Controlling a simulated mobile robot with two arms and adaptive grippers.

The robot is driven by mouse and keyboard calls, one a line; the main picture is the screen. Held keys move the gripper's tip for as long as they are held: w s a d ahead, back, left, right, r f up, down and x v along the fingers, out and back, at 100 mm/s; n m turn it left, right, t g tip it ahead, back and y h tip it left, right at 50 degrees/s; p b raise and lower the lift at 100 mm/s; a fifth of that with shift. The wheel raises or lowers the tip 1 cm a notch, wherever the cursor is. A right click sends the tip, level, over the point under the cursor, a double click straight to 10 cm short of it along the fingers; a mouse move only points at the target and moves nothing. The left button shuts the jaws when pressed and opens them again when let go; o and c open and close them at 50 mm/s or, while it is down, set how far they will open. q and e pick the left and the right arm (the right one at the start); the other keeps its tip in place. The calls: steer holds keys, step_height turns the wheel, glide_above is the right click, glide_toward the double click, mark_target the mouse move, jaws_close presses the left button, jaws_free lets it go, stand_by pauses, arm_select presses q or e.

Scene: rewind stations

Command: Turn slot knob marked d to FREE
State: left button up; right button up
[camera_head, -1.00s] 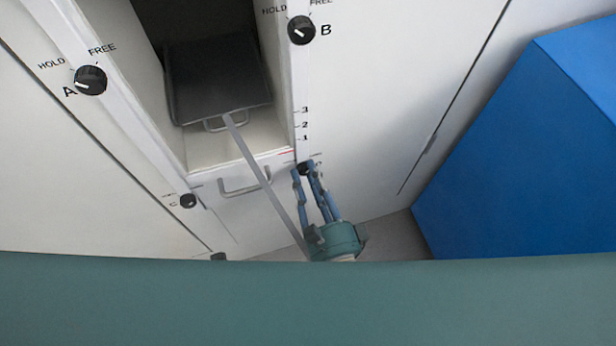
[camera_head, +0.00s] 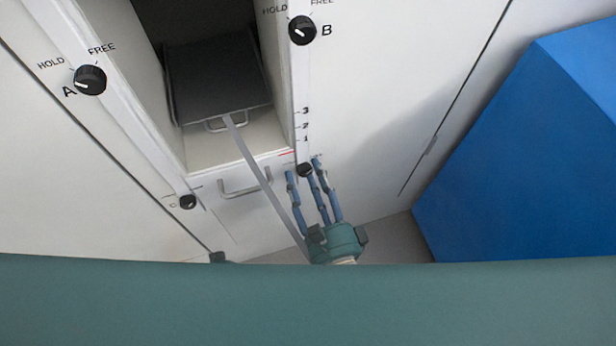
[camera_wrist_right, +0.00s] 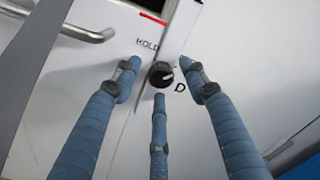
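The knob marked D (camera_head: 305,170) is a small black dial low on the right post of the white cabinet. In the right wrist view the knob (camera_wrist_right: 160,76) sits beside the letter D, with HOLD legible above left; FREE is not legible. Its pale pointer mark shows, but I cannot tell its exact setting. My right gripper (camera_head: 306,176) has three blue fingers, spread open around the knob. In the right wrist view the gripper (camera_wrist_right: 163,86) shows gaps between the fingertips and the knob.
Knob A (camera_head: 90,80), knob B (camera_head: 302,30) and knob C (camera_head: 188,202) are on the cabinet posts. A blue block (camera_head: 525,150) stands at right.

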steer(key=v, duration=1.2)
stand_by(0.4)
